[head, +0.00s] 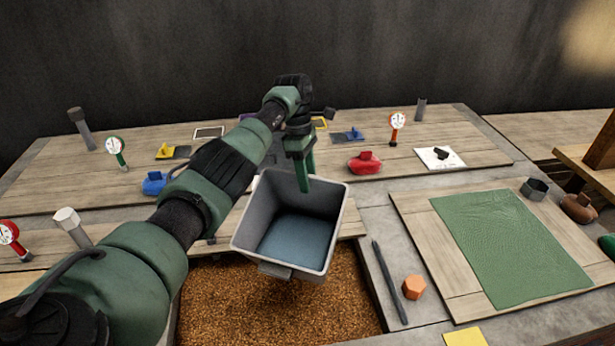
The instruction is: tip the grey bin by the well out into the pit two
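The grey bin (245,228) is a square, open tub above the pit, its opening tilted toward me. Its bluish-grey inside shows no grain. My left arm comes in from the left, and my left gripper (302,178) is shut on the bin's far rim, with a green finger showing inside the far wall. The grain pit (340,308) lies below and in front of the bin, filled with brown grain. The bin hides its back part. I see no pit number. My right gripper is not in view.
Wooden lids behind carry a red-handled piece (365,162), a blue one (154,184) and dial gauges (397,122). Right of the pit are a dark rod (389,282), an orange hexagonal block (413,287) and a green cloth (512,245) on a board.

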